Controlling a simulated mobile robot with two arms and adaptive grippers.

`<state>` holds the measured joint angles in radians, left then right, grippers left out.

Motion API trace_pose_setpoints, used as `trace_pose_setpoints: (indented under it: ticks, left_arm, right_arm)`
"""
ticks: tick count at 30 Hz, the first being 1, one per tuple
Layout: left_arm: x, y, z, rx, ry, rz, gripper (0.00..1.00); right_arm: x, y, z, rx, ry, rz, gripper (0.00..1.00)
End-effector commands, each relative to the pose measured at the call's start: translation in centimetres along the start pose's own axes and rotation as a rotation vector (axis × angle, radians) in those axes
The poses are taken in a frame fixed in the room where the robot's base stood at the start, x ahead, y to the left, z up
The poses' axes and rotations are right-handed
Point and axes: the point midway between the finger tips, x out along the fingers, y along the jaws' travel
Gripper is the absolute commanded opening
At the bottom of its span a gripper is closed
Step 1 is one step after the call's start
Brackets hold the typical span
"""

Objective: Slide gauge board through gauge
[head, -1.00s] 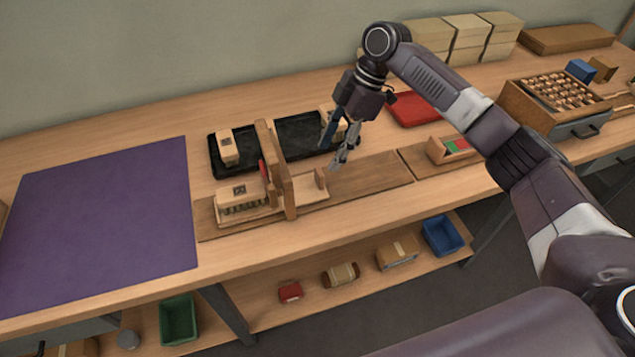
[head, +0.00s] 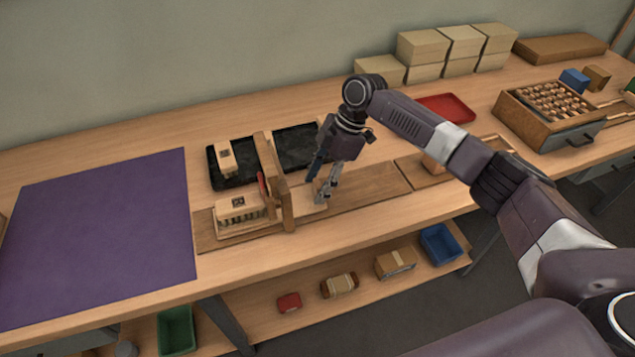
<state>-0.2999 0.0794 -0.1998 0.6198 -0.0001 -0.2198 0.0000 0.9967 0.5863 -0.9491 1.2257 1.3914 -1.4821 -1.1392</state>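The gauge is an upright wooden frame (head: 286,205) standing on a long brown base strip. The pale gauge board (head: 305,200) lies on the strip, its right end sticking out to the right of the gauge. My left gripper is not in view.
Behind the gauge are two black trays (head: 295,139), the left one holding another block (head: 226,158). A purple mat (head: 100,230) covers the left of the bench. A red tray (head: 446,108) and a wooden box of pieces (head: 545,118) stand to the right.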

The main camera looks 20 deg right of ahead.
Motion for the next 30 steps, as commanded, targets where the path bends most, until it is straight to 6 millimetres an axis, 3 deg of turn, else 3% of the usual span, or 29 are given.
trace_pose_setpoints:
  ticks: [1,12,19,27,30]
  left_arm:
    - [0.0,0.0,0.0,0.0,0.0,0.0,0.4]
    - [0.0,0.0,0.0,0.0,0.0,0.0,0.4]
    - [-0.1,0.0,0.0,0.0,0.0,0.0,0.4]
    - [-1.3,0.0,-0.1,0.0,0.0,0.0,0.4]
    - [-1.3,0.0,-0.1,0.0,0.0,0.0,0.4]
  right_arm:
    - [0.0,0.0,0.0,0.0,0.0,0.0,0.39]
    - [-0.1,0.0,0.0,0.0,0.0,0.0,0.0]
    - [0.0,0.0,-0.3,-0.001,0.001,0.0,0.0]
    - [1.4,0.0,-4.1,-0.002,0.003,-0.001,0.0]
    - [1.7,0.0,-4.3,0.001,0.001,0.001,0.0]
